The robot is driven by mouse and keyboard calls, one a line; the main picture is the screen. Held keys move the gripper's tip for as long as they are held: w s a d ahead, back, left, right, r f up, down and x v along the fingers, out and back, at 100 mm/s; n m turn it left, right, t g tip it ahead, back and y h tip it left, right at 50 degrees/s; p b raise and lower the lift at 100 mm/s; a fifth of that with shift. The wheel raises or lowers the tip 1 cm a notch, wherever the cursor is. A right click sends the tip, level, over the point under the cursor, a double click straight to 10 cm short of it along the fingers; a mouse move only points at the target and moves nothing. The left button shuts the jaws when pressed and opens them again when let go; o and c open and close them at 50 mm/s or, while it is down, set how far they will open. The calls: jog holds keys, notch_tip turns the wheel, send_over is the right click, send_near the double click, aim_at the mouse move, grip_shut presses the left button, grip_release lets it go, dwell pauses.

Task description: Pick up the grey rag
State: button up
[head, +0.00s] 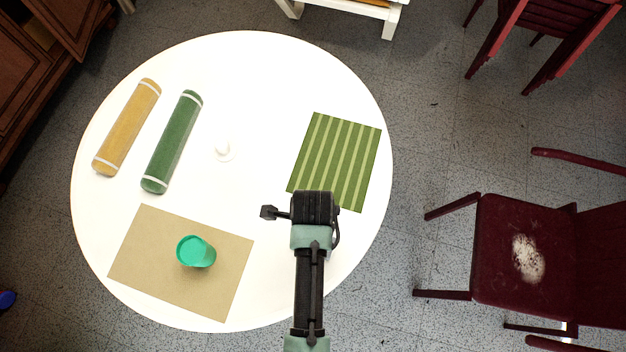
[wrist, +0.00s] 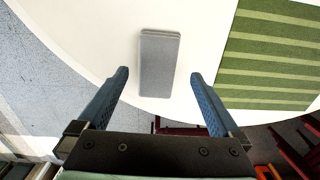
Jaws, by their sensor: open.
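The grey rag (wrist: 158,63) shows in the wrist view as a folded rectangle lying flat on the white table, near its rounded edge. My gripper (wrist: 159,76) is open and empty. Its two blue-grey fingers are apart, one on the left and one on the right of the rag in the picture, and I cannot tell the height between them. In the head view my arm and wrist (head: 314,208) reach over the lower right of the round table, and I cannot make out the rag there.
The round white table (head: 250,80) also carries a striped green mat (head: 337,160), a green roll (head: 172,142), a yellow roll (head: 127,128), a small white object (head: 223,150), and a beige mat (head: 150,260) under a teal cup (head: 196,252). A red chair (head: 520,250) stands right.

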jog(key=f, duration=0.4)
jog(key=shift+s+f, duration=0.2)
jog(key=shift+f, duration=0.05)
jog(key=c, duration=1.3)
notch_tip(320, 180, up, 10)
jog(key=shift+r+p, duration=0.1)
jog(key=shift+p, duration=0.25)
jog(key=shift+c, duration=0.2)
